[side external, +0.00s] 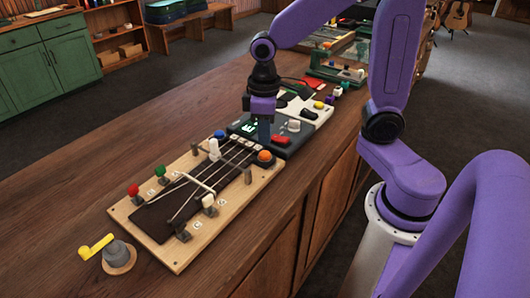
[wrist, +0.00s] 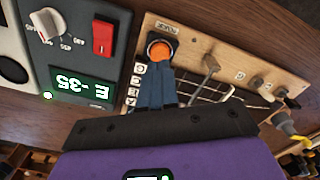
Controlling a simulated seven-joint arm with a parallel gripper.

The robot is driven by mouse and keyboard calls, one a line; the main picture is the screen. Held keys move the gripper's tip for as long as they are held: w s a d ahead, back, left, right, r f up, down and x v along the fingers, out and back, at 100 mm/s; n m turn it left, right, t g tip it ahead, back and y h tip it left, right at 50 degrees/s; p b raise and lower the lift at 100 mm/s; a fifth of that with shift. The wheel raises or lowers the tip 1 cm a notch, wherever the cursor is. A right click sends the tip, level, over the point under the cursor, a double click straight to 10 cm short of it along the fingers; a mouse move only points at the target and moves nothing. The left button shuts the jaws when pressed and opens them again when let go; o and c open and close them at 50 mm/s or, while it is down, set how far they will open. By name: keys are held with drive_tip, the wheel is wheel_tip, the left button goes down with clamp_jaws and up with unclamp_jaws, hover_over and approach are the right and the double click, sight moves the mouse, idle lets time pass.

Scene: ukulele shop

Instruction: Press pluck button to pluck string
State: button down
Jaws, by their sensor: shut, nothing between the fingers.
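A wooden string board (side external: 243,202) with a dark fretboard and several strings lies on the counter. A round orange button (side external: 265,156) in a dark housing sits at its right end; it also shows in the wrist view (wrist: 160,48). I cannot read a pluck label beside it. My gripper (side external: 264,142) points down near this button, shut and empty. In the wrist view my blue fingertips (wrist: 158,72) appear just below the orange button in the picture, overlapping its housing edge. Its orange top shows; I cannot tell whether the fingers touch it.
A dark tuner box (side external: 283,144) with a red switch, white knob and green screen (wrist: 85,88) reading "E -35" stands beside the board. The board carries red (side external: 133,190), green (side external: 160,171) and blue (side external: 219,134) knobs. A yellow crank (side external: 97,246) stands at front left. Bare counter lies left.

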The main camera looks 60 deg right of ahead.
drive_tip(key=shift+r, duration=1.85)
drive_tip(key=shift+s, duration=0.1)
drive_tip(key=shift+s+a, duration=0.2)
drive_tip(key=shift+s, duration=0.15)
drive_tip(key=s+f+n, duration=0.2)
drive_tip(key=s+n, duration=0.4)
drive_tip(key=s, duration=1)
drive_tip(key=shift+s+a+f+n, duration=0.15)
drive_tip(key=shift+a+f+n, duration=0.15)
drive_tip(key=shift+a, duration=0.15)
